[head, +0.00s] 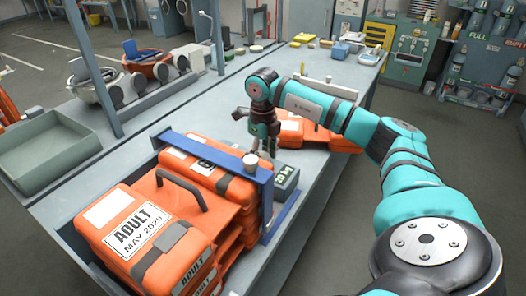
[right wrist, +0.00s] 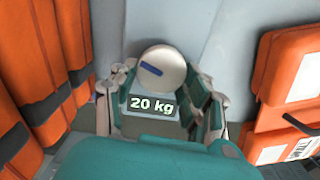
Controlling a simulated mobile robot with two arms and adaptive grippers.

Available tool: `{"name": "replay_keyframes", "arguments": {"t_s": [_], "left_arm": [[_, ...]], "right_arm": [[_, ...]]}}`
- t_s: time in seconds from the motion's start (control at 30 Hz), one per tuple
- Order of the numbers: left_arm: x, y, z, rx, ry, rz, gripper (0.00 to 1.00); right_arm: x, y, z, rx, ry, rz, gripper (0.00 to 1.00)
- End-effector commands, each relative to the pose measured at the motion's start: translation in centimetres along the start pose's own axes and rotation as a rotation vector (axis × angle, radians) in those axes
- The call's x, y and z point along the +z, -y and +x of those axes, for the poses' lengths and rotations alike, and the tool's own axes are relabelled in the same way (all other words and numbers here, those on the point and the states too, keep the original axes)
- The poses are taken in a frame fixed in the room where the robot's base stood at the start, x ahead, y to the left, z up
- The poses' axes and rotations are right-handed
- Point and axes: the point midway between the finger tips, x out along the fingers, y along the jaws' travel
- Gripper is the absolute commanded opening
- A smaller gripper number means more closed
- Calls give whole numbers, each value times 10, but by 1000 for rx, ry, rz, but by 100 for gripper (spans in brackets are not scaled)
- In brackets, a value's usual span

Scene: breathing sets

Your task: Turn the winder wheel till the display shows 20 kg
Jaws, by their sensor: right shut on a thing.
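The winder wheel (right wrist: 168,66) is a pale round knob with a dark blue mark on its face, seen in the right wrist view. In the head view a pale round knob (head: 250,160) shows at the top of the blue frame, just below my right gripper. The display (right wrist: 153,105) reads 20 kg in the right wrist view. In the head view a dark grey box (head: 287,177) with a small lit readout sits beside the frame. My right gripper (head: 261,150) is shut on the winder wheel, with its fingers on both sides (right wrist: 160,82). My left gripper is not in view.
Orange cases marked ADULT (head: 146,232) are stacked beside the blue frame (head: 268,205). More orange cases (head: 317,132) lie behind my right gripper. A grey-green tray (head: 52,150) and masks (head: 95,80) lie at the left. The bench (head: 185,115) has bare room in the middle.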

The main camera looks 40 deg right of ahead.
Motion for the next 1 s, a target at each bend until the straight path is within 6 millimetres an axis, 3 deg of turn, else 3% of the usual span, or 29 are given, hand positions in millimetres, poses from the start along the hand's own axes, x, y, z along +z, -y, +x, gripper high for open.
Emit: {"name": "replay_keyframes", "arguments": {"t_s": [0.67,0.7,0.87,1.0], "left_arm": [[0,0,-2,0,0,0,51],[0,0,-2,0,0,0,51],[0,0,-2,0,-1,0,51],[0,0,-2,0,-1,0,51]], "right_arm": [[1,1,-2,-2,7,66,15],[1,1,-2,-2,7,65,50],[1,0,-1,-2,5,65,71],[0,0,-1,-1,3,64,71]]}}
